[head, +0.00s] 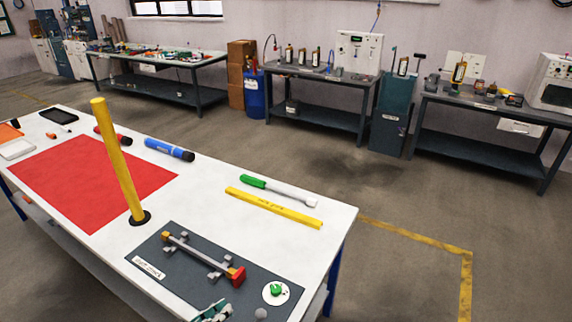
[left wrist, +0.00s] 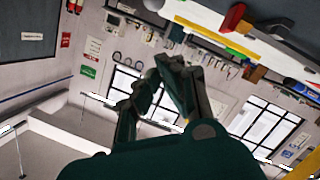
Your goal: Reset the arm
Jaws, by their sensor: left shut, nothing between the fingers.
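My left gripper (head: 213,312) shows at the bottom edge of the head view, by the front edge of the dark grey mat (head: 202,236). Only its teal and grey tip end is in that picture. In the left wrist view its two fingers (left wrist: 163,68) are drawn together with nothing between them. That view looks across the room, tilted, with the table at the upper right. My right gripper is in neither view.
On the white table (head: 335,232) a yellow tube (head: 118,160) stands upright in a dark ring. The mat holds a grey bar with a red end (head: 236,276) on supports and a green knob (head: 276,290). A green-and-white tool (head: 280,190) and yellow bar (head: 273,208) lie behind.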

